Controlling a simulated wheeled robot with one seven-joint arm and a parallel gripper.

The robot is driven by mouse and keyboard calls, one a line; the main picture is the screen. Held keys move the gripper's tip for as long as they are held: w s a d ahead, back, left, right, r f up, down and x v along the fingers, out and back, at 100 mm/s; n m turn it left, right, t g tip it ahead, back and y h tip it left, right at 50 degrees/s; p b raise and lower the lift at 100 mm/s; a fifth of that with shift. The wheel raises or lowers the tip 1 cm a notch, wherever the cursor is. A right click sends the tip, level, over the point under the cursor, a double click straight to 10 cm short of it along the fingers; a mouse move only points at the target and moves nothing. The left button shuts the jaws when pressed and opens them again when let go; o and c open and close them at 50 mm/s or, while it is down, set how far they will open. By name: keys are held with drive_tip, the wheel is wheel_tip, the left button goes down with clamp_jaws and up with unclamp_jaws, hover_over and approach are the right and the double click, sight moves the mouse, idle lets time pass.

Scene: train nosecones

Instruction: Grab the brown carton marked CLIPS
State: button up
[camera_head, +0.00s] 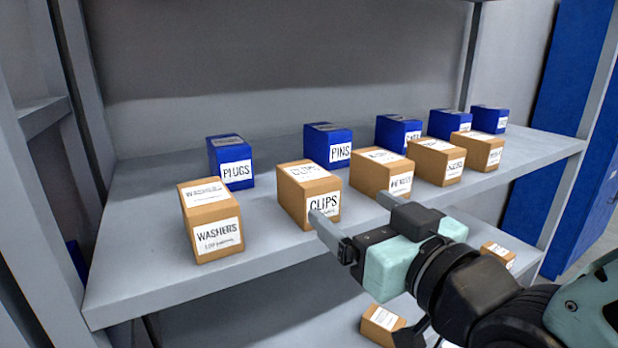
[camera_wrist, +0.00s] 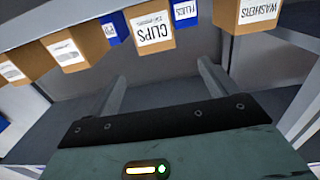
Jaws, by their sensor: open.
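The brown carton marked CLIPS (camera_head: 296,199) stands upright on the shelf's front row, second from the left, with white labels on its front and top. In the wrist view the CLIPS carton (camera_wrist: 152,33) is at the top middle, beyond the fingertips. My gripper (camera_head: 352,206) is open and empty, in front of the shelf. In the head view its left finger overlaps the lower right of the CLIPS carton, and its right finger overlaps the neighbouring brown carton. In the wrist view my gripper (camera_wrist: 160,69) shows both fingers apart with nothing between them.
The brown WASHERS carton (camera_head: 212,222) stands left of CLIPS, and another brown carton (camera_head: 369,176) close on its right. Blue cartons, including PLUGS (camera_head: 230,161) and PINS (camera_head: 327,147), form the back row. The shelf (camera_head: 150,270) has bare room at front left. Brown cartons sit lower down.

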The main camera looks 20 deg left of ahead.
sight(312, 175)
drive_tip(key=p+x, duration=0.3)
drive_tip(key=x, duration=0.5)
drive_tip(key=shift+w+a, duration=0.15)
drive_tip(key=shift+w, duration=0.05)
drive_tip(key=p+x, duration=0.4)
drive_tip(key=shift+w, duration=0.25)
drive_tip(key=shift+w+a, duration=0.25)
drive_tip(key=shift+f, duration=0.1)
drive_tip(key=c, duration=1.1)
